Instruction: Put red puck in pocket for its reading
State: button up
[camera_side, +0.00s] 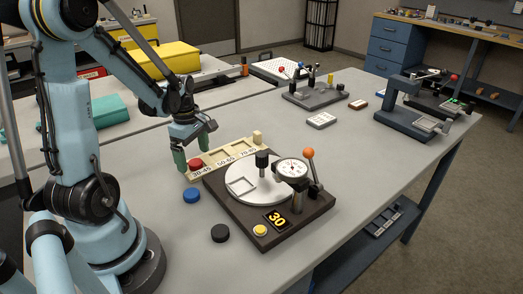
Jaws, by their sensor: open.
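The red puck (196,164) is at the left end of the wooden pocket strip (236,165), at the pocket labelled 30-45. From this angle I cannot tell whether it sits fully down in it. The other two pockets, labelled 50-65 and what looks like 70-85, look empty. My gripper (196,148) is open, its fingers pointing down just above and around the red puck, with no clear grip on it. The tester (290,222) has a round white plate, a dial gauge and an orange-knobbed lever. Its display (277,219) reads 30.
A blue puck (192,195) and a black puck (220,233) lie on the table left of the tester. A yellow button (260,230) is on the tester's front corner. Other fixtures (314,92) stand farther back.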

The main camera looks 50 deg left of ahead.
aim_at(194, 162)
jog(key=shift+r, duration=2.15)
notch_tip(194, 162, up, 12)
jog(key=shift+d, duration=0.1)
jog(key=w+d+f+m+t, duration=0.2)
jog(key=d+m+t, duration=0.1)
jog(key=d+m, duration=0.7)
jog(key=w+d+f+m+t, duration=0.1)
jog(key=d+f+m+t, duration=0.1)
jog(key=d+m, duration=0.7)
jog(key=m+t, duration=0.1)
jog(key=m, duration=0.2)
jog(key=shift+w+d+f+m+t, duration=0.35)
jog(key=shift+d+m+t, duration=0.05)
